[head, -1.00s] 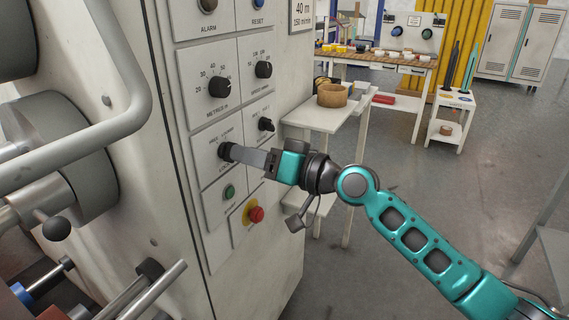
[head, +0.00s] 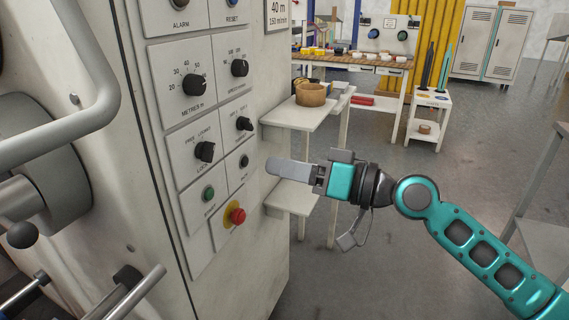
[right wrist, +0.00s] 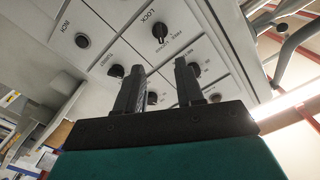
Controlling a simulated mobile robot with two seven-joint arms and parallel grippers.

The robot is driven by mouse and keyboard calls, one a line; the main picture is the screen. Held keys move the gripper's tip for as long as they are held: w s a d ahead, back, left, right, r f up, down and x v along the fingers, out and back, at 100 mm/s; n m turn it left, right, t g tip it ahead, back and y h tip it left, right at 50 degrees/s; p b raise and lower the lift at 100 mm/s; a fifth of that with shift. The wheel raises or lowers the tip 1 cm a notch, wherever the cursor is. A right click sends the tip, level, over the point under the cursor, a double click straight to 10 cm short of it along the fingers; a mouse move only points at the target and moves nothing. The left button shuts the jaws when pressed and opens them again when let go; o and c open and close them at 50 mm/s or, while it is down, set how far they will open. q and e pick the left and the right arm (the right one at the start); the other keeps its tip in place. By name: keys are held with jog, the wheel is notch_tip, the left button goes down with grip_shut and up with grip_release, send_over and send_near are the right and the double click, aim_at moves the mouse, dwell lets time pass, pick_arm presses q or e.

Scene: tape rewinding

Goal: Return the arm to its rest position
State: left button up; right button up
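My right gripper (head: 270,167) shows in the head view, its arm coming in from the lower right. It points left toward the machine's control panel (head: 192,238) and is apart from it, with nothing held. In the right wrist view its two fingers (right wrist: 160,72) stand apart with an empty gap between them, facing the panel. The black selector knob marked FREE and LOCK (head: 205,151) is uncovered on the panel. It also shows in the right wrist view (right wrist: 160,31). My left gripper is not in view.
A red stop button (head: 238,216) and a green button (head: 208,193) sit low on the panel. A white side table (head: 300,117) with a tan roll (head: 311,94) stands behind my gripper. Grey floor right of the machine is mostly clear.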

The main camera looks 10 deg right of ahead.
notch_tip(320, 180, down, 10)
jog(key=s+m+t+h+p, duration=0.1)
jog(key=m+t+h+p, duration=0.1)
jog(key=h+p, duration=0.1)
pick_arm(q)
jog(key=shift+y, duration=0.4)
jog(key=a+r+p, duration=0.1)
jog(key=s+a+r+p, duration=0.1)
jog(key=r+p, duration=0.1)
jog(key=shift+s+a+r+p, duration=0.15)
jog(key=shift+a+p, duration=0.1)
jog(key=shift+p, duration=0.05)
pick_arm(e)
jog(key=s+d+f+g+h, duration=0.1)
jog(key=s+d+f+h, duration=0.2)
jog(key=s+f, duration=0.5)
jog(key=s+d+f+h, duration=0.3)
jog(key=s+f+h, duration=0.3)
jog(key=s+f, duration=0.3)
notch_tip(320, 180, down, 2)
jog(key=shift+s+d+f+g+h, duration=0.15)
jog(key=shift+s+d+g+h, duration=0.15)
jog(key=shift+d+g, duration=0.1)
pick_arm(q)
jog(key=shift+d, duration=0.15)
